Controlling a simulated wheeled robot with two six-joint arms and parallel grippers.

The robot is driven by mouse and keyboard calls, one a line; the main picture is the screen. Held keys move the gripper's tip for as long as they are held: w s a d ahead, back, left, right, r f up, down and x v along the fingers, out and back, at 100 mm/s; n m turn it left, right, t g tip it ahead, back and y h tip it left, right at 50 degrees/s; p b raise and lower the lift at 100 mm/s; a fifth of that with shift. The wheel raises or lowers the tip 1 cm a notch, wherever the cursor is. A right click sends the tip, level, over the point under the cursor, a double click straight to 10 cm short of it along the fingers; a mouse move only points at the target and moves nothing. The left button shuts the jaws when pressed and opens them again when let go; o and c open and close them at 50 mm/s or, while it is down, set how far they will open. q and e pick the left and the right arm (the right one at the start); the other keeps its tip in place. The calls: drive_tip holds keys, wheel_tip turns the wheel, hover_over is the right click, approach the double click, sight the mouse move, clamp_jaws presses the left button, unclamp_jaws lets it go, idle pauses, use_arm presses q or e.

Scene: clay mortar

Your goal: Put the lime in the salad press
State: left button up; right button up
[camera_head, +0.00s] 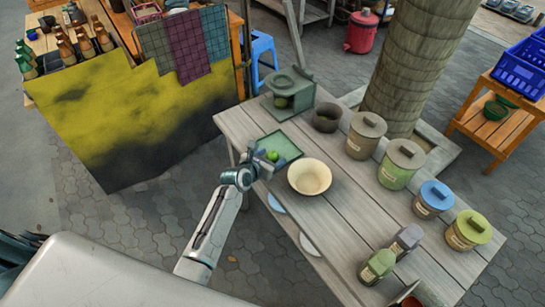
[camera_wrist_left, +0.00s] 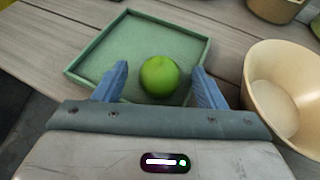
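The lime (camera_head: 272,156) is a round bright green fruit on the square green tray (camera_head: 290,146) on the plank table. In the left wrist view the lime (camera_wrist_left: 159,76) lies near the tray's front edge. My left gripper (camera_head: 266,160) is at the tray. Its two blue fingers (camera_wrist_left: 158,84) stand open, one on each side of the lime, with a gap visible on both sides. My right gripper is not in view. No thing is clearly marked as the salad press; a dark clay mortar-like bowl (camera_head: 327,118) stands behind the tray.
A cream bowl (camera_head: 310,177) stands right of the tray, close to my left gripper. A green box-like device (camera_head: 290,92) is at the table's far left corner. Lidded canisters (camera_head: 399,165) line the right side. The table's middle planks are clear.

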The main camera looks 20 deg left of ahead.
use_arm(q)
drive_tip(key=c, duration=1.1)
drive_tip(key=shift+r, duration=0.1)
